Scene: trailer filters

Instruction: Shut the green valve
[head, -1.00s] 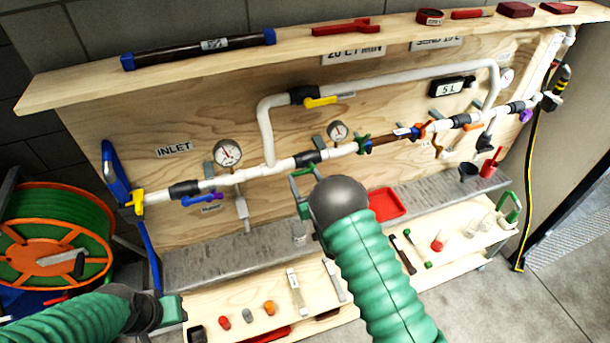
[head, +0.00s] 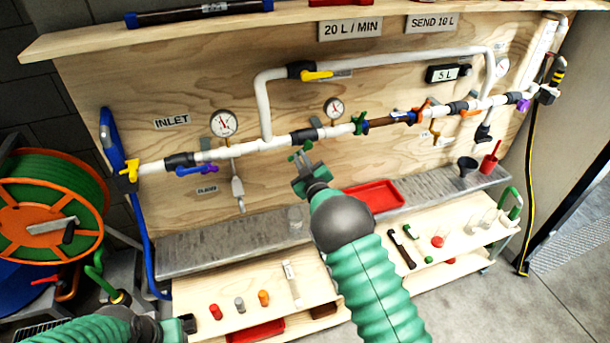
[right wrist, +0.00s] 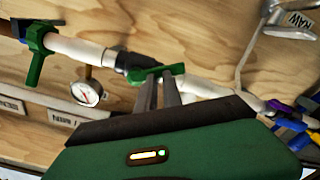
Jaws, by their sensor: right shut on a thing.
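The green valve handle (head: 306,147) sits just below the dark valve body (head: 304,136) on the lower white pipe, left of the brown filter (head: 392,120). It also shows in the right wrist view (right wrist: 170,70), lying roughly along the pipe beside the black body. My right gripper (head: 302,165) is at the handle from below; in the right wrist view its two grey fingers (right wrist: 160,92) are shut on it. The grip is partly hidden in the head view. My left gripper (head: 182,326) is low at the left, away from the pipes, its jaws unclear.
Green wing clamp (head: 360,123) is close right of the valve. Yellow (head: 317,75), blue-purple (head: 197,170) and orange (head: 471,113) handles sit along the pipes. A pressure gauge (head: 334,107) stands above. A red tray (head: 372,196) lies on the grey ledge below.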

